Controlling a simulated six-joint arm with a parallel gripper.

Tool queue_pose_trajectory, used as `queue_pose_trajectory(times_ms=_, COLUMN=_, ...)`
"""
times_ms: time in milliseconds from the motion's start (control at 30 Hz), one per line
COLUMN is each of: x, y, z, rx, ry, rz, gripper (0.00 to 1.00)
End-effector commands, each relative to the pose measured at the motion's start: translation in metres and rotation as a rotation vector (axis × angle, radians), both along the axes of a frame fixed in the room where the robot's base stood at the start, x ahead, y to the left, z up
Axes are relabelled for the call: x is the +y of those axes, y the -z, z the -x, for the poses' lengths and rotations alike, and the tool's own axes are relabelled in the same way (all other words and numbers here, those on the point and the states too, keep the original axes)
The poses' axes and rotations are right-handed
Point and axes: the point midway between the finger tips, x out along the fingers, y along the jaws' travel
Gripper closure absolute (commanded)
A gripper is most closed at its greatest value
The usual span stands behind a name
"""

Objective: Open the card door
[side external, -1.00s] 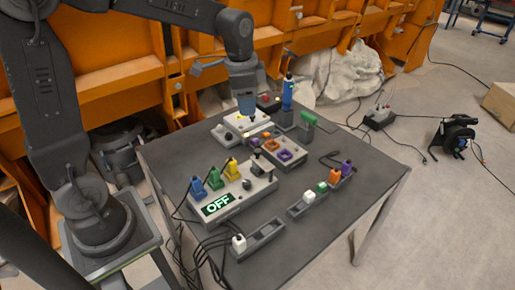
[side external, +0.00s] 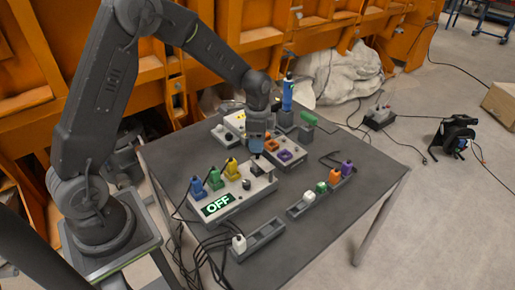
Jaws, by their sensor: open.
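My gripper (side external: 257,148) hangs low over the table, just above the right end of the grey panel box (side external: 243,199). Its jaws are small and dark here; it is open, with nothing seen between the fingers. The panel box carries a lit OFF display (side external: 217,204), blue, green and yellow plugs along its back, and a dark knob (side external: 246,184). A small upright part (side external: 262,165) stands at the box's right end, right below my gripper. I cannot tell for sure that it is the card door, nor whether they touch.
A socket block (side external: 291,158) with orange and purple squares is close to the right of my gripper. A blue bottle (side external: 287,93) stands behind. Trays with coloured plugs (side external: 293,211) and a white plug (side external: 239,243) lie in front. Cables hang at the table's left edge.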

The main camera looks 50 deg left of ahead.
Motion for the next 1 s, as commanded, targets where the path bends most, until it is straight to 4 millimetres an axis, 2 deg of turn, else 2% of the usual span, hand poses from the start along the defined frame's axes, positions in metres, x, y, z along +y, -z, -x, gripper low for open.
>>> queue_pose_trajectory(times_ms=100, x=0.000, y=0.018, z=0.000, rx=0.003, ry=0.000, rz=0.000, gripper=0.49)
queue_pose_trajectory(times_ms=233, x=0.000, y=0.030, z=0.000, rx=0.001, ry=0.000, rz=0.000, gripper=0.49)
queue_pose_trajectory(times_ms=600, x=0.000, y=0.035, z=0.000, rx=-0.001, ry=-0.001, rz=-0.001, gripper=0.49)
queue_pose_trajectory(times_ms=1000, x=0.000, y=0.035, z=0.000, rx=-0.001, ry=-0.001, rz=-0.001, gripper=0.86)
